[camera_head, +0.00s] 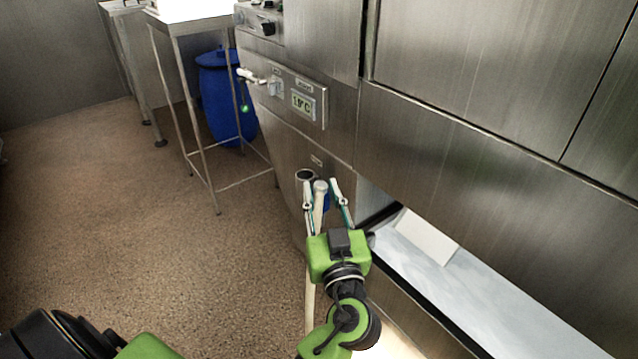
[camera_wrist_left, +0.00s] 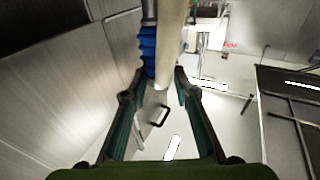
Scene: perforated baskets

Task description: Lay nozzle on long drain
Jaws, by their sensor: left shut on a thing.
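My left gripper (camera_head: 322,192) is in front of the steel machine, its fingers on either side of a pale rod-like piece, which I take to be the nozzle (camera_head: 320,188). In the left wrist view, a cream tube (camera_wrist_left: 171,40) and a blue ribbed piece (camera_wrist_left: 148,50) run between the fingers. The exact contact of the fingertips is hard to see. I cannot tell which part is the long drain. My right gripper is not in view.
A long pale surface (camera_head: 490,295) with a dark edge lies right of the gripper, below the steel panels. A white flat piece (camera_head: 427,236) lies on it. A blue barrel (camera_head: 222,100) stands behind a steel table frame (camera_head: 184,110). The brown floor (camera_head: 120,210) at left is clear.

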